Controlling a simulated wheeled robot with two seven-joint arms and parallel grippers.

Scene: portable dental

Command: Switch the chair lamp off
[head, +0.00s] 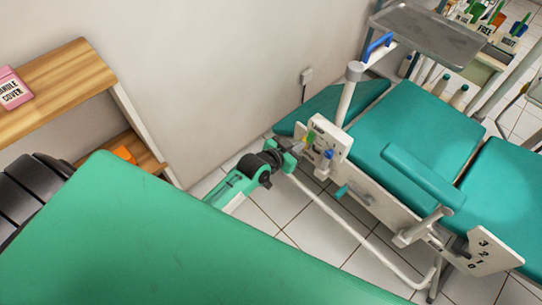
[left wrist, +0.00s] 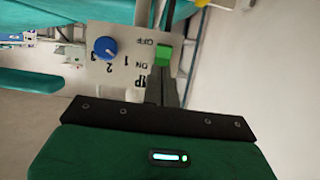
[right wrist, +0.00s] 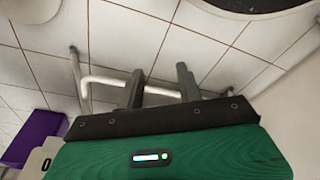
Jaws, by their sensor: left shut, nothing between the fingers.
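The chair's white control panel (head: 334,135) is fixed to the side of the teal chair (head: 412,125). In the left wrist view the panel (left wrist: 128,38) carries a green switch (left wrist: 163,54) beside the OFF and ON lettering, and a blue knob (left wrist: 105,48) with numbers. The label near the switch is partly covered by my fingers. My left gripper (head: 300,146) is shut and empty, its fingertips right at the panel by the green switch; I cannot tell whether they touch it. My right gripper (right wrist: 160,86) is open and empty. The lamp head cannot be made out.
A white tube (head: 345,240) curves along the floor by the chair. A metal tray (head: 430,32) and a post with a blue handle (head: 376,46) stand above the chair. A wooden shelf (head: 60,85) with a pink box (head: 12,90) is at the left.

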